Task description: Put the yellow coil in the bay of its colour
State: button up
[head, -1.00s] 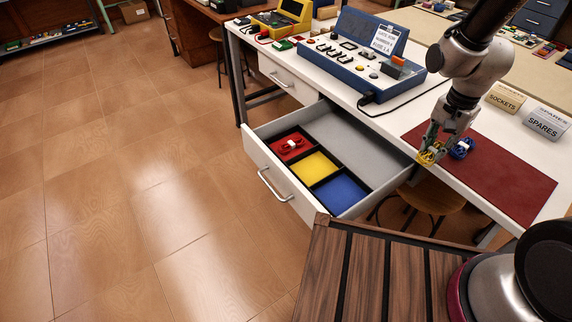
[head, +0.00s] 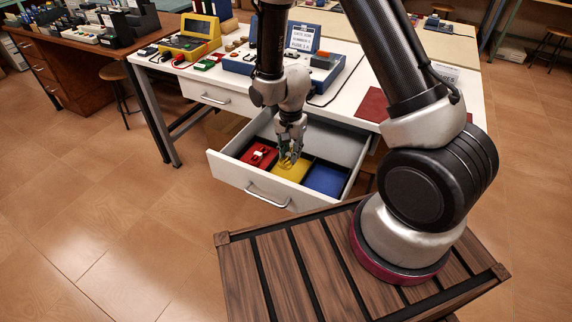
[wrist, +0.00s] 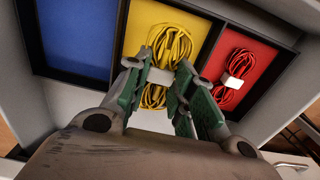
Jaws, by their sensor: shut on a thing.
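The yellow coil (wrist: 168,45), a looped yellow cable with a pale band, is between the green-padded fingers of my gripper (wrist: 168,90), which is shut on it. In the head view my gripper (head: 288,157) is over the open drawer, at the yellow bay (head: 289,173), the middle of three coloured bays. In the wrist view the coil overlaps the yellow bay (wrist: 202,28). I cannot tell whether the coil touches the bay floor. In the head view the fingers mostly hide the coil.
The red bay (wrist: 252,55) holds a red coil (wrist: 232,82) with a white band. The blue bay (head: 325,180) is empty. Drawer walls and black dividers stand close around the gripper. A blue console (head: 240,62) and dark red mat (head: 372,105) are on the white table.

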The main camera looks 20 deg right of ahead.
jog(key=shift+d+f, duration=0.1)
jog(key=shift+f, duration=2.3)
jog(key=shift+f, duration=0.2)
jog(key=o, duration=1)
